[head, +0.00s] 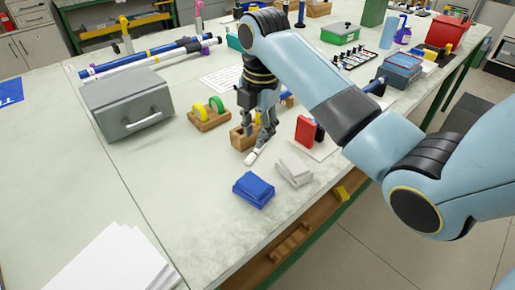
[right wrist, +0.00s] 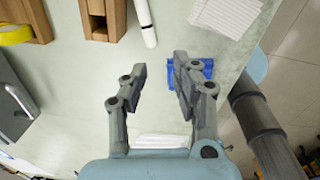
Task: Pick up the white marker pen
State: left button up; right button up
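The white marker pen (head: 254,156) lies on the pale bench in the head view, just in front of a small wooden block holder (head: 240,140). In the right wrist view the pen (right wrist: 146,22) is at the top edge, beside the wooden holder (right wrist: 103,30), and its far end is cut off by the frame. My right gripper (head: 261,124) is above the bench near the holder and pen. In the right wrist view its fingers (right wrist: 159,66) are apart with nothing between them, and the pen lies beyond the fingertips. My left gripper is not in view.
A folded blue cloth stack (head: 254,189) and a pale grey stack (head: 294,169) lie near the bench's front edge. A wooden holder with yellow and green rolls (head: 209,115), a grey box (head: 128,103) and a red item (head: 306,131) stand around.

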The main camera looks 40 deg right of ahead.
jog(key=w+r+n, duration=0.1)
jog(key=n, duration=0.1)
send_over(252, 155)
jog(key=f, duration=0.4)
jog(key=shift+s+a+f, duration=0.25)
jog(key=shift+s+f, duration=0.1)
jog(key=f, duration=0.3)
jog(key=f+b, duration=0.1)
jog(key=f, duration=0.1)
jog(key=shift+w+d+f, duration=0.2)
jog(key=shift+w, duration=0.15)
grip_shut()
